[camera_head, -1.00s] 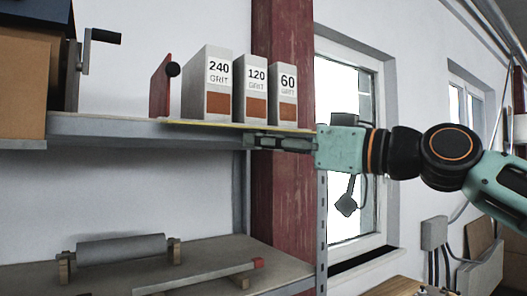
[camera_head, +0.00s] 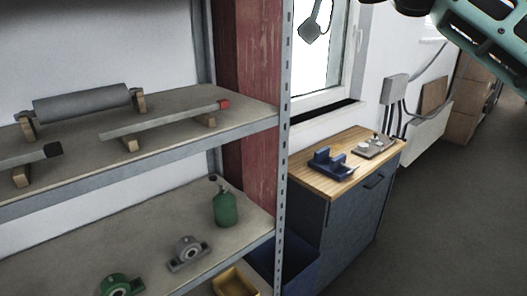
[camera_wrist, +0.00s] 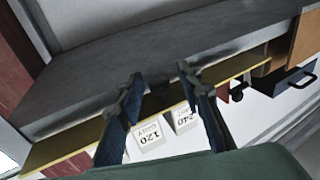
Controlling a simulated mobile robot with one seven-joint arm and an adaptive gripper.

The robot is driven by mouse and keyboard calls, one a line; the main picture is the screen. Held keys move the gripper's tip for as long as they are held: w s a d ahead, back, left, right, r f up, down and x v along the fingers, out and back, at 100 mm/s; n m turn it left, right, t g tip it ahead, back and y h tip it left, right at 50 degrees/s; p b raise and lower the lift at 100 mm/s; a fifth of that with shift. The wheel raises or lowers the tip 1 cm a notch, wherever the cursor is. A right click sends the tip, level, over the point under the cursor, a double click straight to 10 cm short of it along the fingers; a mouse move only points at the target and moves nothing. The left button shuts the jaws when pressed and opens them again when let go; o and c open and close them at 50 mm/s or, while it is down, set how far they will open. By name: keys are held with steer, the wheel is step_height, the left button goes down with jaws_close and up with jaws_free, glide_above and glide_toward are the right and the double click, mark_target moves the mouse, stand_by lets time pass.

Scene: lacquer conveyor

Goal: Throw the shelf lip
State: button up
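The grey shelf (camera_wrist: 150,55) fills much of the wrist view, which is turned so that the boxes look upside down. A thin yellow lip (camera_wrist: 65,148) runs along its edge. My gripper (camera_wrist: 160,78) is at this edge, its two dark fingers apart with the lip crossing behind them. I cannot tell whether they touch it. A 120 grit box (camera_wrist: 150,135) and a 240 grit box (camera_wrist: 182,119) show beyond the lip, partly hidden by the fingers. My gripper and this shelf are out of the head view.
In the head view, a lower shelf (camera_head: 185,108) holds a roller (camera_head: 82,102). A wooden-topped cabinet (camera_head: 330,180) stands right; floor (camera_head: 440,200) beyond is clear.

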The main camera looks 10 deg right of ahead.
steer(key=shift+r+p, duration=0.2)
steer(key=shift+p, duration=0.15)
steer(key=h+p, duration=0.1)
steer(key=p, duration=0.3)
steer(key=shift+s+d+r, duration=0.1)
steer(key=shift+r, duration=0.25)
steer(key=f+b+v, duration=0.1)
steer(key=b+v, duration=0.2)
steer(key=v, duration=0.8)
steer(key=s+a+f+m+h+b, duration=0.1)
steer(key=s+f+m+h+b, duration=0.1)
steer(key=f, duration=0.8)
steer(key=s+a+f+m+h+b, duration=0.1)
steer(key=f+h+b, duration=0.3)
steer(key=f, duration=0.7)
steer(key=s+a+f+m+h+b, duration=0.1)
steer(key=s+f+m+h+b, duration=0.1)
steer(key=f+b, duration=0.4)
steer(key=shift+s+f+m+g+h, duration=0.3)
steer(key=shift+s+f+h, duration=0.2)
steer(key=shift+f, duration=2.05)
